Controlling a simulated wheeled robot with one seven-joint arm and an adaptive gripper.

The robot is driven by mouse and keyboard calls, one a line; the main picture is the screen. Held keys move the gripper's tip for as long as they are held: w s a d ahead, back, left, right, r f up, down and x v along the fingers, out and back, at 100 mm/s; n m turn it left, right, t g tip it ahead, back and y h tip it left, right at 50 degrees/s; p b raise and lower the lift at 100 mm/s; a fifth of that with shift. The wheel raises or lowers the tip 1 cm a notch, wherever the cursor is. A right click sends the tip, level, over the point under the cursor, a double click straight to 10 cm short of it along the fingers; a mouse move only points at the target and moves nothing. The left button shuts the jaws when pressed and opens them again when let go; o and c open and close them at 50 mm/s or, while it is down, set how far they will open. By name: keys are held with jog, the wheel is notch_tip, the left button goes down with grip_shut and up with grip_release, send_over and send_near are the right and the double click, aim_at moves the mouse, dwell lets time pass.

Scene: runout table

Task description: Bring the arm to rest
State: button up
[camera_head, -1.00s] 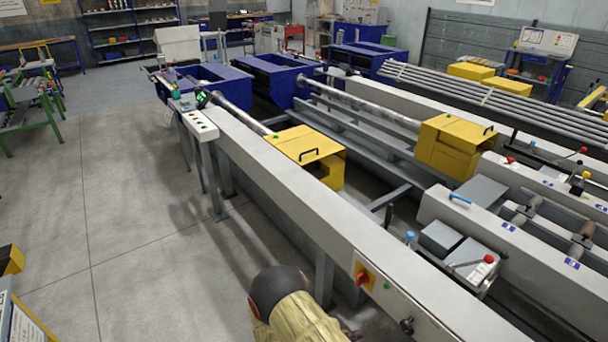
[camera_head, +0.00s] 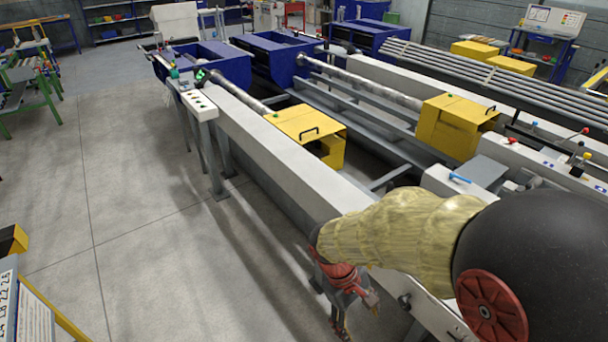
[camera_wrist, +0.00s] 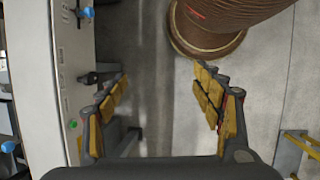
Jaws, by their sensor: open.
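My gripper (camera_head: 345,310) hangs at the end of my arm, low at the bottom centre of the head view, in front of the near side of the runout table (camera_head: 290,165). In the wrist view, my gripper's two yellow-padded fingers (camera_wrist: 160,95) stand wide apart with nothing between them. The runout table's pale side (camera_wrist: 65,80) runs along the left of that view, beside the left finger. My arm covers part of the table's near end in the head view.
A control box with buttons (camera_head: 198,104) sits at the table's far end. Yellow guards (camera_head: 310,125) cover parts of the runout lines, and blue bins (camera_head: 205,62) stand at the back. A yellow-edged board (camera_head: 30,305) is at lower left. The grey floor (camera_head: 120,190) on the left is clear.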

jog(key=s+d+r+m+t+y, duration=0.1)
jog(key=s+d+r+m+t, duration=0.1)
jog(key=r, duration=0.8)
jog(key=s+d+r+m+t+y, duration=0.2)
jog(key=s+r+m+t, duration=0.3)
jog(key=r, duration=0.5)
jog(key=shift+s+d+r+t+y, duration=0.3)
jog(key=shift+s+d+r, duration=0.05)
jog(key=shift+d, duration=0.35)
